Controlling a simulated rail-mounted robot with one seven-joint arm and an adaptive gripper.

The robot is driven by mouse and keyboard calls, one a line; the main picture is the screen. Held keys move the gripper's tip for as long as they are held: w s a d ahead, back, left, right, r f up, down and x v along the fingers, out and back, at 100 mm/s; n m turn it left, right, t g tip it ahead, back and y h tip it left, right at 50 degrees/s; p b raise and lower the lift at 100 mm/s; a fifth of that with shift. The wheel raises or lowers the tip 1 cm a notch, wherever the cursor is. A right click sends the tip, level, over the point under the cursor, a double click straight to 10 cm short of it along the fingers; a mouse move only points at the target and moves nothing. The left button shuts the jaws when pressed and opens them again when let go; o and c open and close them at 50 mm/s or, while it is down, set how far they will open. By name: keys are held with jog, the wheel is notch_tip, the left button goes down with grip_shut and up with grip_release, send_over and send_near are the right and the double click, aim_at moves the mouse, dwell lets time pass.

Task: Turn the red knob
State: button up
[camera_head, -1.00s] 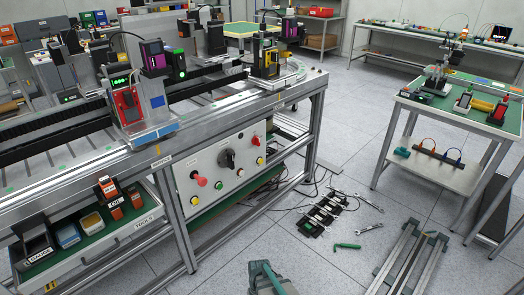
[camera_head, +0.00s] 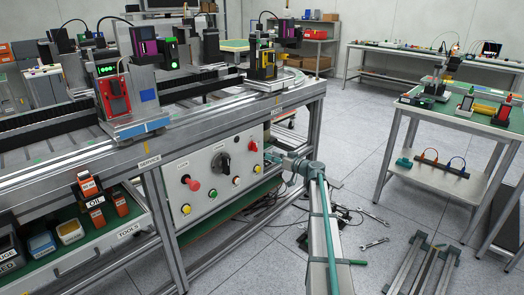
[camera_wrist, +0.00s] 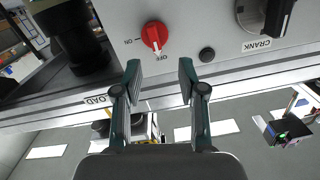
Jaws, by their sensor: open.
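The red knob (camera_wrist: 153,36) is a round dial on the grey control panel, with ON and OFF labels beside it. Its white pointer faces the OFF side in the wrist view. It also shows at the panel's right end in the head view (camera_head: 253,146). My gripper (camera_wrist: 160,70) is open, with its two dark green fingers apart and nothing between them. In the wrist view, the knob lies just above the fingertips, apart from them. In the head view, my gripper (camera_head: 271,157) is just right of the knob, near the panel's edge.
The panel also carries a black crank knob (camera_head: 221,163), a red mushroom button (camera_head: 191,183) and several small buttons. The bench leg (camera_head: 314,135) stands close to my arm. An open tool drawer (camera_head: 95,243) is at left. Wrenches lie on the floor.

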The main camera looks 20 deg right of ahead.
aim_at(254, 146)
jog(key=w+a+r+n, duration=0.1)
jog(key=w+a+n, duration=0.1)
jog(key=w, duration=0.8)
jog(key=shift+w+a+t, duration=0.2)
jog(key=shift+a+t, duration=0.1)
jog(key=shift+a, duration=0.4)
grip_shut()
